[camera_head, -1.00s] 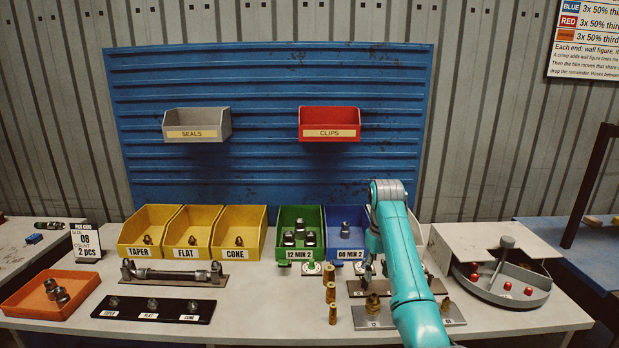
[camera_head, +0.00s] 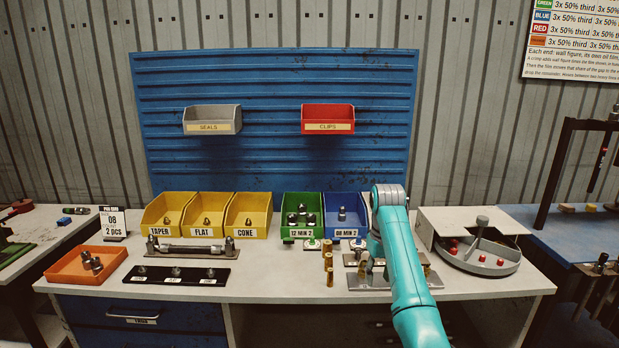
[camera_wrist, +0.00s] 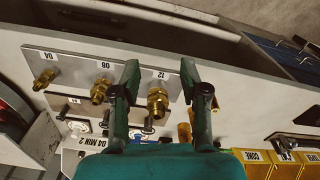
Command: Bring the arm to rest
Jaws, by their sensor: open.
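My gripper (camera_wrist: 160,85) is open and empty in the wrist view. Its two dark green fingers stand apart over the bench, with the brass fitting (camera_wrist: 157,101) marked 12 showing between them. That fitting stands on a grey plate (camera_wrist: 70,68) with other brass fittings marked 08 and 04. In the head view my teal arm reaches up from the bottom and bends down over the right part of the bench. The arm hides most of the gripper and part of the plate (camera_head: 366,284) there.
Yellow bins (camera_head: 205,232), a green bin (camera_head: 303,232) and a blue bin (camera_head: 344,232) line the back of the bench. Brass pieces (camera_head: 329,262) stand left of my arm. A round grey tray (camera_head: 478,262) is to its right. An orange tray (camera_head: 68,278) sits far left.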

